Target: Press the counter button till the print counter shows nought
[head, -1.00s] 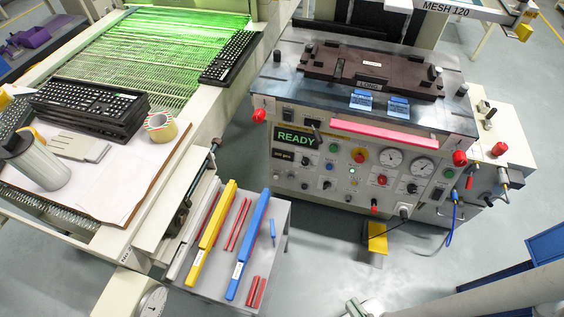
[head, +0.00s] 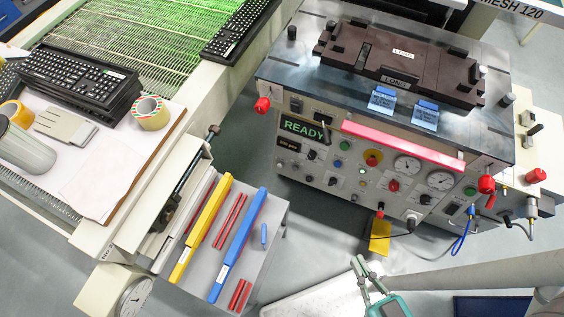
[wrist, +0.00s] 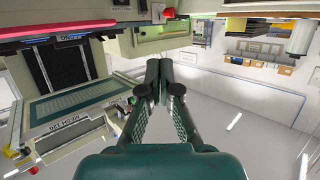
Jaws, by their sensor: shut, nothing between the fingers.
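The printing machine (head: 330,172) stands at the centre right in the head view. Its front panel carries a green READY display (head: 303,129) and a smaller dark display (head: 289,144) below it, whose text is too small to read surely. Several knobs, buttons and two gauges sit on the panel. I cannot tell which one is the counter button. My gripper (head: 362,268) is at the bottom of the head view, in front of and apart from the panel. In the wrist view my gripper (wrist: 160,66) is shut and empty, with its fingertips together.
A grey stand (head: 272,212) with yellow, blue and red bars is at the left of the machine. A conveyor (head: 90,50) with keyboards runs at the upper left. Open floor (head: 310,245) lies between stand and pedal.

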